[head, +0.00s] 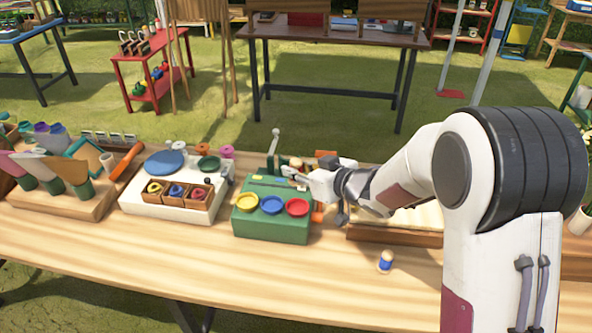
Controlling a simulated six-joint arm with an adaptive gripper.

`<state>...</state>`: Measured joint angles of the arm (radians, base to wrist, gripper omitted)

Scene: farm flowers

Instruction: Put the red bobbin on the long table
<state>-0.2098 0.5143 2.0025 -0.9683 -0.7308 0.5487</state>
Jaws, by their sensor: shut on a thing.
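The long table (120,238) is the wooden bench that runs across the front of the head view. My gripper (340,200) is over the right end of the green box (270,228) on this table. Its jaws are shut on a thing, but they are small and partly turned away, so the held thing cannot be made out. I cannot clearly pick out a red bobbin. An orange-red piece (318,214) shows just below my gripper, beside the green box; I cannot tell what it is. A small blue-and-cream bobbin (386,262) stands upright on the table in front.
The green box has yellow, blue and red round cups on its front. A white stand (133,205) with small wooden bins is left of it, and a wooden rack (62,205) is further left. A wooden-edged tray (395,234) lies under my arm. The table's front strip is mostly clear.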

